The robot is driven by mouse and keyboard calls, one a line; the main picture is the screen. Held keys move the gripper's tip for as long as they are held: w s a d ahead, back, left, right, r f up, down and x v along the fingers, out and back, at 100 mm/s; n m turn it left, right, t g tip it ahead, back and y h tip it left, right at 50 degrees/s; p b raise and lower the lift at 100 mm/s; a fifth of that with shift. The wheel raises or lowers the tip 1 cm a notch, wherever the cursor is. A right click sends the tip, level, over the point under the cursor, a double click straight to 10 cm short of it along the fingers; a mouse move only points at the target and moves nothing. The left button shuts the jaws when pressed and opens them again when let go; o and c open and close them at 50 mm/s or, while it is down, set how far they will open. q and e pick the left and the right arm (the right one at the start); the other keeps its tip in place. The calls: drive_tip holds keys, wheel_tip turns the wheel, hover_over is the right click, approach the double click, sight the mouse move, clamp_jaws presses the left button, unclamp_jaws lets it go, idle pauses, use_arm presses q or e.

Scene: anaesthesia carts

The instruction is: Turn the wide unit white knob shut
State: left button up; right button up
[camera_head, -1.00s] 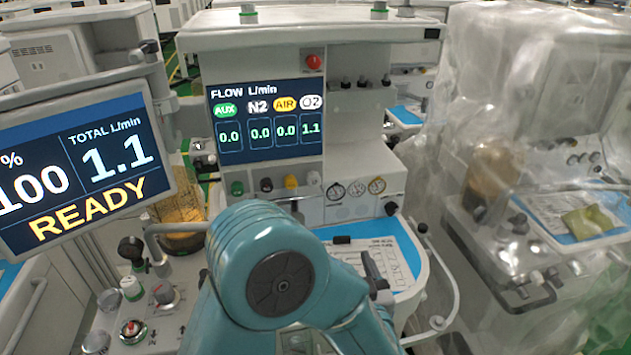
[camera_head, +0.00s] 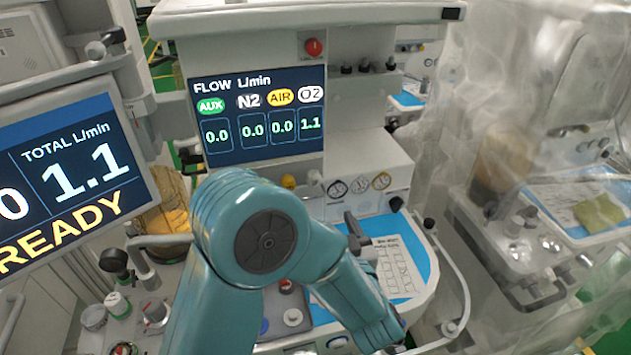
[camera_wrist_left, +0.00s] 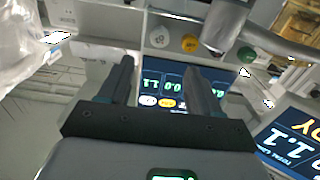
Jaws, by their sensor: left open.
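The wide unit (camera_head: 375,155) carries the flow display (camera_head: 262,115), where O2 reads 1.1 and the others 0.0. Its white knob (camera_head: 314,178) sits under the O2 column, right of the yellow knob (camera_head: 288,181). In the left wrist view, which is upside down, the white knob (camera_wrist_left: 160,36) is beyond the fingertips, apart from them. My left gripper (camera_wrist_left: 158,64) is open and empty, with the white knob roughly in line with the gap. My right gripper is out of view.
The READY monitor (camera_head: 65,180) stands at the left. A worktop with a paper sheet (camera_head: 395,265) and a curved rail (camera_head: 462,290) lie below the knobs. A plastic-covered unit (camera_head: 490,205) is at the right. Yellow and green (camera_wrist_left: 245,55) knobs neighbour the white one.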

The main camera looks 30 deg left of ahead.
sight(315, 183)
use_arm(q)
drive_tip(key=p+x, duration=0.2)
drive_tip(key=x, duration=1)
drive_tip(key=shift+p, duration=0.35)
drive_tip(key=shift+w+a, duration=0.15)
drive_tip(key=shift+w, duration=0.05)
drive_tip(key=shift+a, duration=0.1)
drive_tip(key=c, duration=1)
